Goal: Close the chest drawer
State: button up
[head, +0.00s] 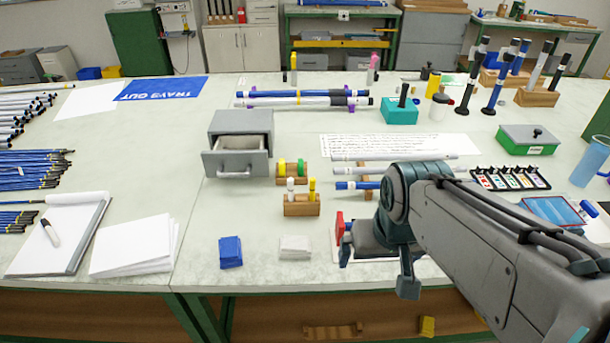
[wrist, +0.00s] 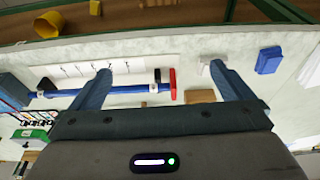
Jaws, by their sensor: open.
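The grey chest (head: 241,125) stands on the bench, left of centre in the head view. Its drawer (head: 236,163) is pulled out toward the front edge, with a bar handle (head: 235,174) on its face. The part of the drawer's inside that shows looks pale and empty. My gripper (head: 376,276) is near the bench's front edge, well to the right of the chest and apart from it. In the wrist view the two fingers of my gripper (wrist: 162,76) are spread wide, with nothing held between them. The chest is not in the wrist view.
Wooden holders with pegs (head: 300,204) stand right of the drawer. Blue notes (head: 231,252) and white notes (head: 294,247) lie in front. A red-ended blue rod (wrist: 120,89) shows between my fingers in the wrist view. The bench directly before the drawer is clear.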

aim_at(233, 156)
jog(key=z, duration=0.05)
jog(key=k, duration=1.2)
jog(key=u, duration=0.9)
jog(key=i, duration=1.4)
jog(key=z, duration=0.55)
jog(key=i, duration=0.4)
jog(key=z, duration=0.35)
